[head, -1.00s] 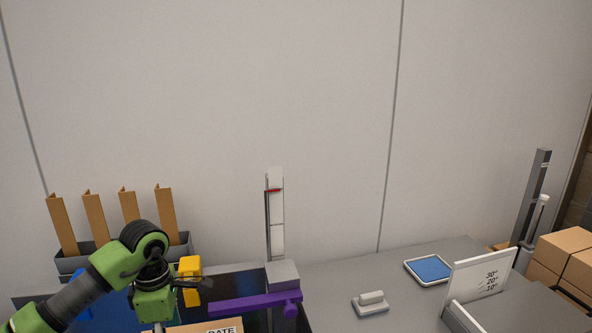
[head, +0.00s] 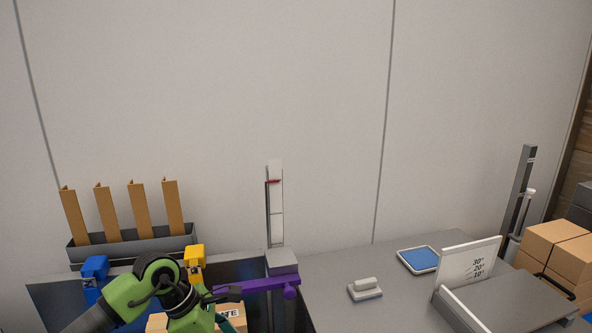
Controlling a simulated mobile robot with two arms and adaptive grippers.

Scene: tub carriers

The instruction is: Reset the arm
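My green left arm reaches in from the lower left, and its wrist covers part of a cardboard box (head: 157,322). My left gripper (head: 226,294) seems to be the dark part beside the near end of a purple bar (head: 262,285). I cannot tell whether it touches the bar or how its fingers stand. The purple bar lies roughly level in front of a grey block (head: 282,262) at the foot of an upright white gauge (head: 276,210) with a red marker. My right gripper is not in view.
A grey bin (head: 130,250) with several brown angle strips stands at the back left. Blue (head: 95,268) and yellow (head: 194,256) pieces stand near it. A blue-topped tray (head: 418,259), a small grey block (head: 364,289) and an angle sign (head: 468,270) are on the right counter. Brown boxes (head: 555,245) are far right.

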